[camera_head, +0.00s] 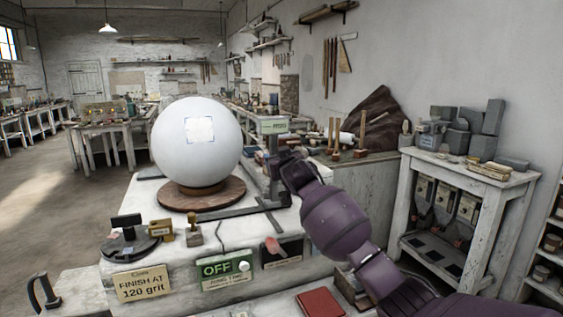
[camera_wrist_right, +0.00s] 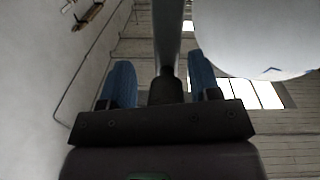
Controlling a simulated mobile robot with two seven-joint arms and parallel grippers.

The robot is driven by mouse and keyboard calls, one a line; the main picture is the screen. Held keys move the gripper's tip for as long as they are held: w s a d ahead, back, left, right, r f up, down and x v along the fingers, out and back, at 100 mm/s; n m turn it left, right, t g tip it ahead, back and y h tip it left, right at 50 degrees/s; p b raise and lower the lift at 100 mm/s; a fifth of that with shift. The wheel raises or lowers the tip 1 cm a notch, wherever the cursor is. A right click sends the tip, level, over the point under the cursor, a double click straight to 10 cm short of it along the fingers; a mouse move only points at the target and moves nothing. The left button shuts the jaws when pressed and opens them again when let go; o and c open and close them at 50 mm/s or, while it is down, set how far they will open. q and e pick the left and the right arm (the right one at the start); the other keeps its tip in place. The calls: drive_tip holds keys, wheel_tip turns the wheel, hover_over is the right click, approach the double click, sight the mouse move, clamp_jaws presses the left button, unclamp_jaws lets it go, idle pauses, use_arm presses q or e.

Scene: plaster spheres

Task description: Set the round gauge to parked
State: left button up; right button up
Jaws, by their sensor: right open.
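A large white plaster sphere (camera_head: 197,140) sits on a brown round turntable (camera_head: 200,196) on the white bench. What looks like the gauge is a dark upright post (camera_head: 272,180) on a dark rail just right of the sphere. A small greenish plate (camera_head: 273,126), its lettering too small to read, is at its top. My right gripper (camera_head: 281,160) is at the post; my wrist hides part of it. In the right wrist view the gripper (camera_wrist_right: 160,82) is open, with a grey post (camera_wrist_right: 167,40) between its blue fingers. Contact cannot be told. My left gripper is out of view.
A red book (camera_head: 320,302) lies in front. A white shelf stand (camera_head: 470,170) with grey blocks is at right. Floor is clear at left.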

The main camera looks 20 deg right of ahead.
drive_tip(key=s+b, duration=0.1)
drive_tip(key=s, duration=0.9)
drive_tip(key=shift+s+a, duration=0.35)
drive_tip(key=shift+a, duration=0.1)
drive_tip(key=shift+f, duration=0.1)
drive_tip(key=s+a+f+g, duration=0.1)
drive_tip(key=s+f+g, duration=0.2)
drive_tip(key=s+f, duration=0.75)
drive_tip(key=s+a+f+g, duration=0.1)
drive_tip(key=s+f+g, duration=0.45)
drive_tip(key=f, duration=0.85)
drive_tip(key=s+a+f+g, duration=0.1)
drive_tip(key=s+f+g, duration=0.3)
drive_tip(key=s, duration=1.1)
drive_tip(key=s+a+f+g, duration=0.2)
drive_tip(key=s+f, duration=0.4)
drive_tip(key=s, duration=0.9)
drive_tip(key=w+f+t+y, duration=0.1)
drive_tip(key=w+f+t, duration=0.7)
drive_tip(key=f, duration=0.2)
drive_tip(key=shift+f+y, duration=0.3)
